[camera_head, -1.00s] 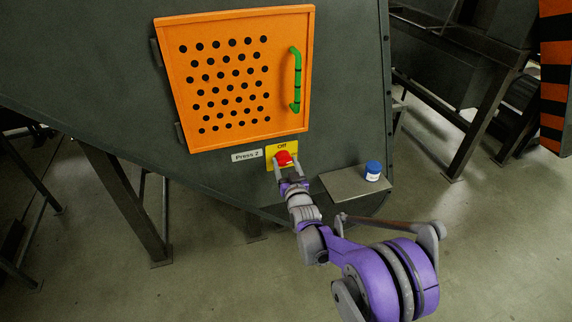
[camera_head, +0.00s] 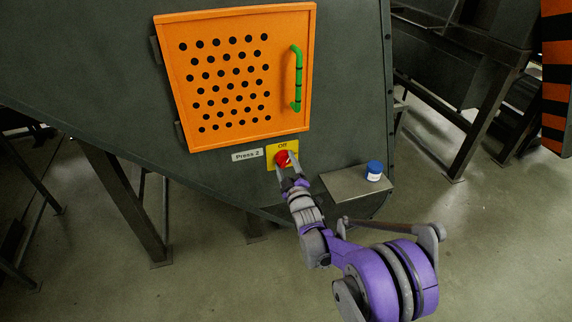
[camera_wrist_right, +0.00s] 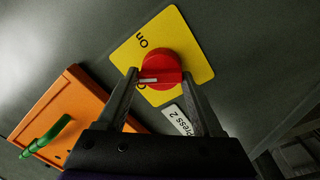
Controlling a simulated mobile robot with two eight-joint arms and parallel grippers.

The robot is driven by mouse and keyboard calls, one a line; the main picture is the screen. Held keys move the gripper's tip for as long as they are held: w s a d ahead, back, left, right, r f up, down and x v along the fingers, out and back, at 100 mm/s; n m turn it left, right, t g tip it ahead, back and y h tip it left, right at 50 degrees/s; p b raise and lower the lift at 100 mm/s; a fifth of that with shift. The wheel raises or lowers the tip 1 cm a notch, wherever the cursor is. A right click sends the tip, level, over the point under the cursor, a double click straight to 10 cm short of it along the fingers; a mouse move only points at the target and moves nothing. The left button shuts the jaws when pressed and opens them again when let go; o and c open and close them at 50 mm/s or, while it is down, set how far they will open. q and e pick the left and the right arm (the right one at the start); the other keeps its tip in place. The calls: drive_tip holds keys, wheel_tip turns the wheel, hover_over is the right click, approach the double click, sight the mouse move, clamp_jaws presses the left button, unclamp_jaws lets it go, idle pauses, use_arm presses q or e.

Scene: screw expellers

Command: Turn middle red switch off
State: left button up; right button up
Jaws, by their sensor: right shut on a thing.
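The red rotary switch (camera_head: 282,159) sits on a yellow plate (camera_head: 271,165) marked "Off" at its top, below the orange panel. My right gripper (camera_head: 286,160) has its two fingers on either side of the knob and is shut on it. In the right wrist view the red knob (camera_wrist_right: 162,64) lies between the fingertips (camera_wrist_right: 160,74). A white mark on the knob points left, close to a partly hidden letter on the yellow plate (camera_wrist_right: 187,40); "On" shows above it. My left gripper is not in view.
An orange perforated door (camera_head: 225,85) with a green handle (camera_head: 297,80) is above the switch. A "Press 2" label (camera_head: 247,155) is to the left. A blue-capped jar (camera_head: 374,171) stands on a grey shelf (camera_head: 345,186) to the right.

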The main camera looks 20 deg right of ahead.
drive_tip(key=n, duration=0.6)
drive_tip(key=shift+s+a+f+y, duration=0.1)
drive_tip(key=shift+f+y, duration=0.15)
drive_tip(key=shift+y, duration=0.05)
drive_tip(key=shift+n, duration=0.4)
drive_tip(key=o, duration=1.3)
drive_tip(key=shift+s, duration=0.4)
drive_tip(key=s+p, duration=0.1)
drive_tip(key=s, duration=0.9)
drive_tip(key=shift+d+f, duration=0.25)
drive_tip(key=shift+f, duration=0.15)
